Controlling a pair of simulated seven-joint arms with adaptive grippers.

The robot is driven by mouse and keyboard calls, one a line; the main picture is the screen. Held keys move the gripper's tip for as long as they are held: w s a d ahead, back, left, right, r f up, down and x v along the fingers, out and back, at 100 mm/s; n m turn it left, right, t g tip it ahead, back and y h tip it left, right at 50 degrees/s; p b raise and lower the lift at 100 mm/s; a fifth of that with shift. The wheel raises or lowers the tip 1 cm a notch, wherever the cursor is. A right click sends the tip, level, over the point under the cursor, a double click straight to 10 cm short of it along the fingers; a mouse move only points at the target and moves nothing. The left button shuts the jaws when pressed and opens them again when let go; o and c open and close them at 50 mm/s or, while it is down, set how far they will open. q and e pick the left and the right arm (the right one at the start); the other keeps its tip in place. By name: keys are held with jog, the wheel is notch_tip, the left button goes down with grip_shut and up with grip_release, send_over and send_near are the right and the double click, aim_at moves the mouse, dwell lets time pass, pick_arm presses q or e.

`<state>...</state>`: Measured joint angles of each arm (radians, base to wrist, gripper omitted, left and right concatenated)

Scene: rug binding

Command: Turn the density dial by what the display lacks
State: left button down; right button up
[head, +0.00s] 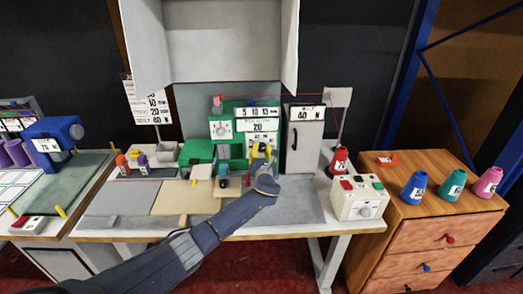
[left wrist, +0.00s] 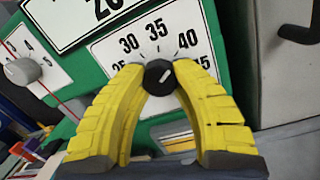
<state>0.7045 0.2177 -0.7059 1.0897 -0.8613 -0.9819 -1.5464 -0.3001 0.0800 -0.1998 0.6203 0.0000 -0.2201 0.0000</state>
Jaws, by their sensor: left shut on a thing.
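The green machine (head: 200,151) stands at the back of the table, with a white display plate (head: 258,126) reading 20; the plate's lower edge shows in the left wrist view (left wrist: 100,8). The density dial is a black knob (left wrist: 159,77) with a white pointer mark slanting up to the right. Its white scale plate (left wrist: 198,42) shows 30, 35 and 40, with partly covered numbers at both ends. My left gripper (head: 262,149) is shut on the knob, one yellow fingertip on each side. In the head view the gripper hides the knob. My right gripper is out of view.
A second dial with a grey knob (left wrist: 22,71) is left of the fingers. A grey cabinet (head: 304,140) marked 40 N stands close on the right. A control box (head: 357,200) sits at the table's right edge. A sign (head: 152,105) with numbers hangs at left.

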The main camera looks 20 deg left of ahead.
pick_arm(q)
jog(key=shift+f+m, duration=0.15)
jog(key=shift+m, duration=0.15)
dwell(0.4)
jog(key=c, duration=0.9)
grip_release()
jog(key=v, duration=1.2)
